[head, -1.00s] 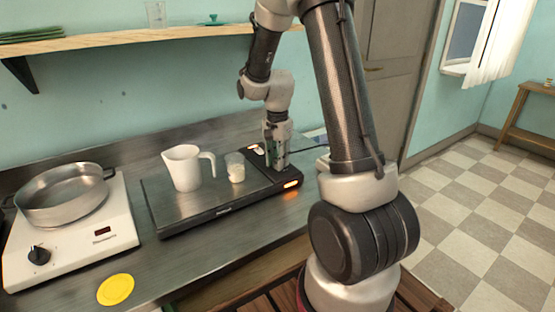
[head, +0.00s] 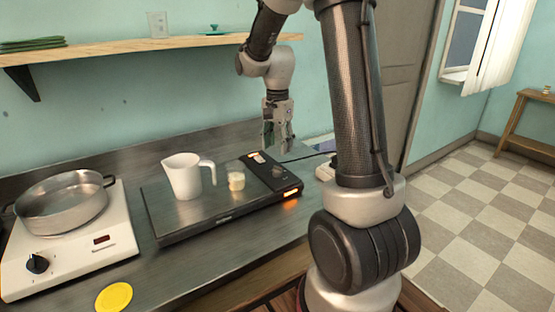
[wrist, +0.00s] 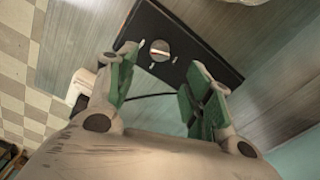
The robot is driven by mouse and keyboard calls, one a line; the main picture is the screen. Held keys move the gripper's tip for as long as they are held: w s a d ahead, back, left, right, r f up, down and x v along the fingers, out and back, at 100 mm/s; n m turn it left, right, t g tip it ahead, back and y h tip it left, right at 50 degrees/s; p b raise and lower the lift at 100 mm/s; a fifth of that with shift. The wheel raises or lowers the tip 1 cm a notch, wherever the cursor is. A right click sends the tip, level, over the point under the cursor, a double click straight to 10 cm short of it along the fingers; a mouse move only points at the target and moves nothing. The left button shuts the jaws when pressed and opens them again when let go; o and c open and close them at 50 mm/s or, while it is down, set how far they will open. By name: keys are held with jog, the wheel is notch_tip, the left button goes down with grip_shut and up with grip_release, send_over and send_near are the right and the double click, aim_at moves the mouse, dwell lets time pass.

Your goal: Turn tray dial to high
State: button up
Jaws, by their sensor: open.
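The black warming tray (head: 205,216) lies on the counter. Its dial (head: 278,172) is on the control strip at the right end, and an orange light glows at the strip's front edge. In the wrist view the dial (wrist: 160,50) is a round knob with a pale bar running roughly across the picture; which setting it marks cannot be read. My gripper (head: 278,144) is open and empty, pointing down above the back of the control strip, apart from the dial. In the wrist view the dial shows between the green-padded fingers (wrist: 162,62).
A white jug (head: 184,176) and a small jar (head: 236,181) stand on the tray, left of the dial. A hotplate (head: 75,255) with a steel pan (head: 62,203) is at the left. A yellow disc (head: 114,297) lies in front. A shelf (head: 130,49) runs above.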

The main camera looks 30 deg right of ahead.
jog(key=shift+r, duration=1.7)
jog(key=s+a+r+n+t, duration=0.2)
jog(key=s+r+n, duration=0.2)
jog(key=s+n, duration=0.3)
jog(key=s+a+r+n+t, duration=0.2)
jog(key=s+n, duration=0.4)
jog(key=s, duration=1)
jog(key=shift+s+a+r+n, duration=0.4)
jog(key=shift+a+r, duration=0.2)
jog(key=shift+r, duration=0.5)
